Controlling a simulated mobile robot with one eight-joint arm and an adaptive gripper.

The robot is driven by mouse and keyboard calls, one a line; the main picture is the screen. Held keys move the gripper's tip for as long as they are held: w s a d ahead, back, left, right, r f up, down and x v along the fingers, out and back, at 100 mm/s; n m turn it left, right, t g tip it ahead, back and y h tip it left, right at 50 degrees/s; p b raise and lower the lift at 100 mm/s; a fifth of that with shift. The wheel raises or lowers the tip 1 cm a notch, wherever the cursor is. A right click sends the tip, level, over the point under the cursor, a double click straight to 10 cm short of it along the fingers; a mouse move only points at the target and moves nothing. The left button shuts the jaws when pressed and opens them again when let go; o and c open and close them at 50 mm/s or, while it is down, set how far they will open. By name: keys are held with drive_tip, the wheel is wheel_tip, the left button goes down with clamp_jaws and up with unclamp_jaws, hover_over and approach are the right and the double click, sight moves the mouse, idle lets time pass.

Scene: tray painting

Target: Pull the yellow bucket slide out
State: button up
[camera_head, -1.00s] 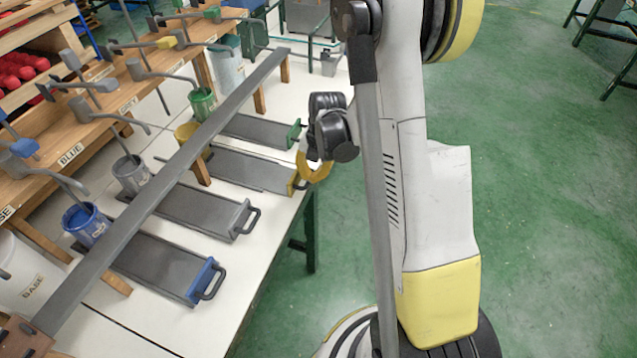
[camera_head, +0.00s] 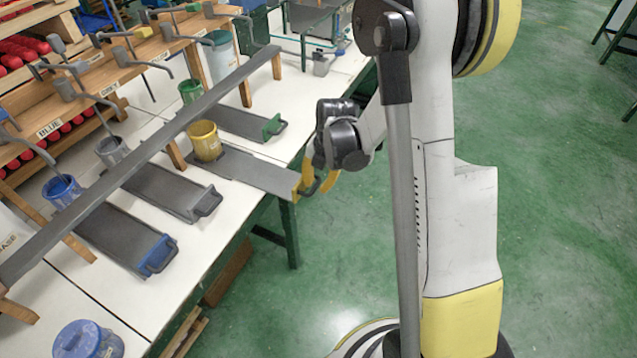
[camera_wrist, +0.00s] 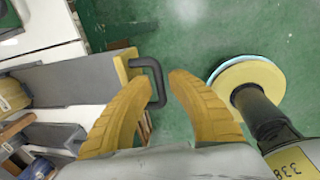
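The yellow bucket slide (camera_head: 245,170) is a flat grey plate with a yellow front end and a black handle (camera_wrist: 158,82). Its front end sticks out past the table edge, further than the other slides. The yellow bucket (camera_head: 205,141) stands upright on it, clear in front of the long grey rail; part of it shows in the wrist view (camera_wrist: 12,95). My gripper (camera_head: 318,176) is at the handle. In the wrist view its yellow fingers (camera_wrist: 161,82) are apart, one tip within the handle loop and one outside, with a gap beside the bar.
The green (camera_head: 250,122), grey (camera_head: 165,188) and blue (camera_head: 122,233) slides lie alongside, further in. The grey rail (camera_head: 140,155) runs above them. A lidded blue pot (camera_head: 88,342) stands at the table's near end.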

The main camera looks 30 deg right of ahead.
wheel_tip(320, 180, up, 12)
drive_tip(key=s+d, duration=0.1)
drive_tip(key=shift+s+d, duration=0.2)
drive_tip(key=shift+s, duration=0.2)
drive_tip(key=shift+f, duration=0.1)
